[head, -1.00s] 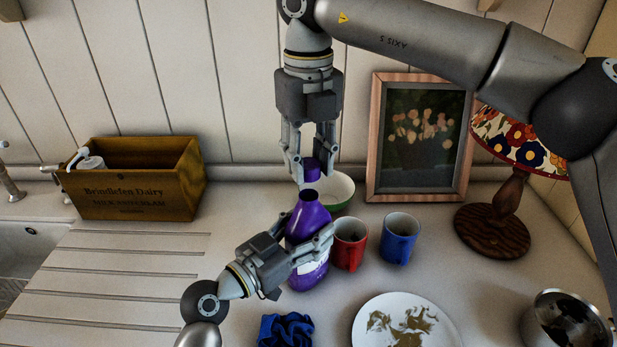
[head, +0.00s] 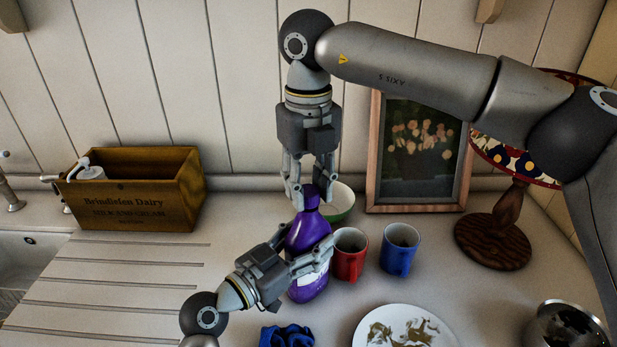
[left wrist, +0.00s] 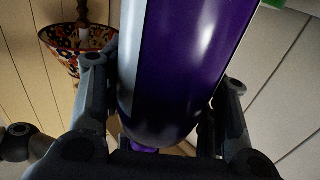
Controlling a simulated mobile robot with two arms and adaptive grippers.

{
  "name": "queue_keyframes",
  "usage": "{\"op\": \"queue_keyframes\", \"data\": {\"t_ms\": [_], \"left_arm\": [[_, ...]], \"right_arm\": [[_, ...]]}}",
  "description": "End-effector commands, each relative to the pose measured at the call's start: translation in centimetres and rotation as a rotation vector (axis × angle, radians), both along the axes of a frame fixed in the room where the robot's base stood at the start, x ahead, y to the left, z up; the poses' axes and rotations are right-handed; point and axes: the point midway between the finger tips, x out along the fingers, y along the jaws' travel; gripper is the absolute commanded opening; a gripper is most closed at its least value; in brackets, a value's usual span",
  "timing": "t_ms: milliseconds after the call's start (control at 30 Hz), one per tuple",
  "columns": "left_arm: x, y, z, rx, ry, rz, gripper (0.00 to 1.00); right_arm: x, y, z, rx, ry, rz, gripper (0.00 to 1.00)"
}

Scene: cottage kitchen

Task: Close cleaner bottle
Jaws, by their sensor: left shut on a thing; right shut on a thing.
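The purple cleaner bottle (head: 306,235) stands upright on the counter. My left gripper (head: 308,262) is shut on its body from the left. The bottle's purple side also fills the middle of the left wrist view (left wrist: 180,70), between the fingers. My right gripper (head: 311,192) points down from above and is shut on the purple cap (head: 312,190). The cap is at the bottle's mouth and looks in line with the neck. The fingers partly hide the joint, so I cannot tell whether it is seated or threaded.
A red mug (head: 349,262) stands close right of the bottle, with a blue mug (head: 399,248) beyond. A green-and-white bowl (head: 341,203) is just behind. A blue cloth (head: 287,336) and a plate (head: 443,336) lie in front. A wooden crate (head: 135,210) stands left.

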Motion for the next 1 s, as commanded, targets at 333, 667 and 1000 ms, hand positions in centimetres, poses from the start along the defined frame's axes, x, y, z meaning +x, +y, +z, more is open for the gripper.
{"op": "queue_keyframes", "data": {"t_ms": [333,667,1000], "left_arm": [[0.0,0.0,-0.04,0.001,0.001,0.0,0.11],[0.0,0.0,-0.05,0.001,0.001,0.0,0.11],[0.0,0.0,-0.05,0.001,0.001,0.0,0.11]], "right_arm": [[0.0,0.0,-0.16,0.0,0.0,0.0,0.26],[0.0,-0.01,-0.37,0.0,0.0,0.0,0.26],[0.0,0.0,-1.08,0.001,0.0,-0.001,0.26]]}}
